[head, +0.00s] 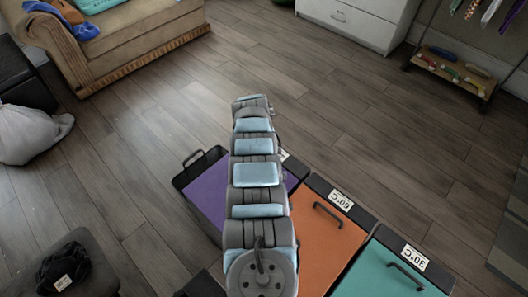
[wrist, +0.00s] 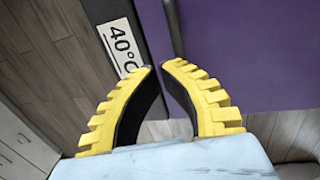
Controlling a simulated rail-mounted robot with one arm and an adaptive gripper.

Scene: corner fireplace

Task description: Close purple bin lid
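In the wrist view the purple panel (wrist: 245,50) fills the upper right, beside a dark wall with a "40°C" label (wrist: 121,46). My gripper (wrist: 161,66) has its yellow-backed fingertips close together near the dark edge beside the purple panel.
An orange bin lid (head: 318,260) and a teal bin lid (head: 375,278), both with black handles, lie flat to the right. A dark seat (head: 95,265) stands at lower left. A white bag (head: 28,135) and sofa (head: 130,45) are farther off. The wooden floor (head: 330,100) beyond is clear.

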